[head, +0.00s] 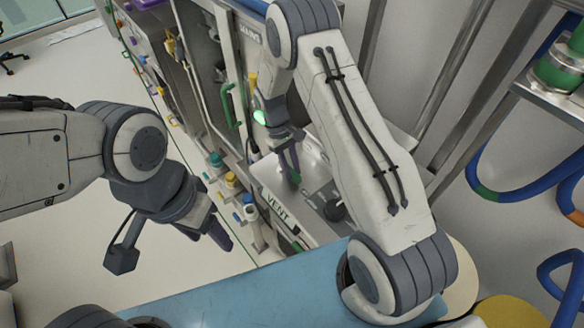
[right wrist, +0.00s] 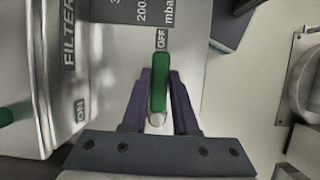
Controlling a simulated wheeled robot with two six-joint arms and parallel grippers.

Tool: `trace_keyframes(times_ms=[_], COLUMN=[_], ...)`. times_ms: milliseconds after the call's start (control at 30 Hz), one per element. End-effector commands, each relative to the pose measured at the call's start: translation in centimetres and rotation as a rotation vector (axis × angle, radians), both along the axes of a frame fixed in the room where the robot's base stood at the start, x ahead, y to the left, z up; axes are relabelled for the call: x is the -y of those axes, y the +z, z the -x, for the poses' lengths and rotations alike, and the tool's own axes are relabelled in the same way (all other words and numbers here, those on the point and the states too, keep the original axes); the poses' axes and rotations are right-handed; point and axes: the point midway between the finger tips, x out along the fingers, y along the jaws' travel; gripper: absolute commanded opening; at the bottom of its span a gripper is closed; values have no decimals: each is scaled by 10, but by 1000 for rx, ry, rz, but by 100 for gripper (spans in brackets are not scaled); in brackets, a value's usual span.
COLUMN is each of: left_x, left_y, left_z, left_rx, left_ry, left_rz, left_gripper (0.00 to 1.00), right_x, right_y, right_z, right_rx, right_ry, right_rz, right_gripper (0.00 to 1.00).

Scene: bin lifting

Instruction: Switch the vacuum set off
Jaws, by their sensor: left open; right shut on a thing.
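A green lever (right wrist: 159,80) sits between the two purple fingers of my right gripper (right wrist: 160,98) in the right wrist view. The gripper is shut on it. The lever's far end lies right by the word OFF on a metal panel (right wrist: 120,45), beside a scale marked mbar. An ON label is further left. In the head view my right gripper (head: 289,160) reaches down to the metal unit marked VENT (head: 266,184), and a bit of green (head: 295,178) shows at its fingers. My left gripper (head: 217,234) is open and empty over the floor at the left.
Bottles with coloured caps (head: 231,180) stand along the unit's left side. Another green handle (head: 228,104) is on the cabinet behind. A blue surface (head: 240,290) lies in front. Blue hoses (head: 520,198) hang at the right.

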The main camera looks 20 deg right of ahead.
Motion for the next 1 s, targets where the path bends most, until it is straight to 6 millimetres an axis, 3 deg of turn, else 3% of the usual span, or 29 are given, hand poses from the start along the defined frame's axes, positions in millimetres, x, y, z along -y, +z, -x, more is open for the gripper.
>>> trace_keyframes(times_ms=[133, 167, 200, 233, 667, 1000], left_x=[0, 0, 0, 0, 0, 0], left_y=[0, 0, 0, 0, -4, -22], left_z=[0, 0, 0, 0, 0, 0], left_rx=[0, 0, 0, 0, 0, 0], left_ry=[0, 0, 0, 0, 0, -1], left_rz=[0, 0, 0, 0, 0, 0], left_gripper=[61, 61, 61, 61, 61, 61], right_x=[-1, -1, -1, -1, -2, -10], right_y=[2, 2, 1, 1, 8, 66], right_z=[0, 0, 0, 0, -5, -28], right_rx=[1, 1, 1, 1, 5, 6], right_ry=[-6, -6, -6, -5, -1, -2], right_rz=[-1, -1, -1, 0, -1, -1], right_gripper=[0, 35, 50, 57, 57, 57])
